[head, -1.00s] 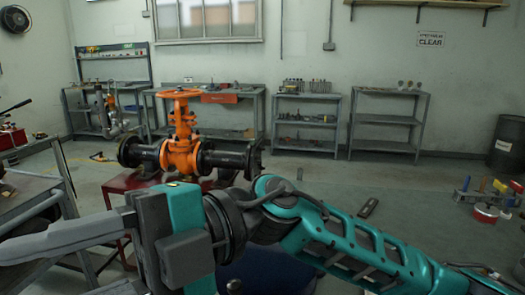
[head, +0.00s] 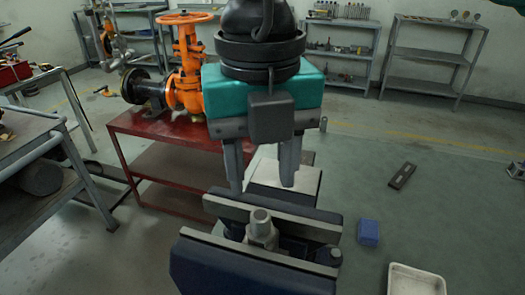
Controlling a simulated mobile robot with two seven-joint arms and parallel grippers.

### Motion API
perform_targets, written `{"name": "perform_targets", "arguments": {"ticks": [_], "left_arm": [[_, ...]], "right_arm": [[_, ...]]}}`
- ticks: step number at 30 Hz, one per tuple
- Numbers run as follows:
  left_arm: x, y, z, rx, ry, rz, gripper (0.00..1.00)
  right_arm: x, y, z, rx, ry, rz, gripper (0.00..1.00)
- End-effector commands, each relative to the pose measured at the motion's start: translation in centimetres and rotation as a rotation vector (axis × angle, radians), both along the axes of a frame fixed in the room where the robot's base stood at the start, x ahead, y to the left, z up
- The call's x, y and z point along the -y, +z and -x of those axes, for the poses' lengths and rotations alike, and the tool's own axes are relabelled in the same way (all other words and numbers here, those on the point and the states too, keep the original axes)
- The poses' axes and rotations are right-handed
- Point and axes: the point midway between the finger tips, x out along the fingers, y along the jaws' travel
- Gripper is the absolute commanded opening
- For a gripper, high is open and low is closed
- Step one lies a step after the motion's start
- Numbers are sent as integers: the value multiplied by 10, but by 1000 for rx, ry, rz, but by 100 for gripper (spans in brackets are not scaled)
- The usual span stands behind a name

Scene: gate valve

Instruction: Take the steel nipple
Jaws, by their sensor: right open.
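The steel nipple (head: 261,229) is a short grey cylinder standing upright between the jaws of a dark blue bench vise (head: 225,265). Its top end shows above the jaws; its lower part is hidden. My right gripper (head: 263,187) points down above and behind the nipple in the picture. Its two grey fingers are apart, with nothing seen between them, and it does not appear to touch the nipple. My left gripper is not in view.
An orange gate valve (head: 189,65) with black flanges stands on a red table (head: 150,125) behind the vise. A blue box (head: 368,232), a white tray (head: 415,281) and a dark flat bar (head: 402,176) lie at right. Grey shelves line the back wall.

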Motion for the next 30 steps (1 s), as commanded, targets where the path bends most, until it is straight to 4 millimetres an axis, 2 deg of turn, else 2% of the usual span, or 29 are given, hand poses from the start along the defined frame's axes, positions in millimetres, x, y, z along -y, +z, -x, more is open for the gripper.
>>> {"name": "perform_targets", "arguments": {"ticks": [15, 24, 30], "left_arm": [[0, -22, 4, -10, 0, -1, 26], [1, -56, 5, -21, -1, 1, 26], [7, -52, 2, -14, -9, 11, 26]], "right_arm": [[0, -43, 1, -5, 4, -4, 47], [-1, -68, 1, -4, 4, -5, 47], [-1, -69, 1, -4, 4, -5, 47]]}}
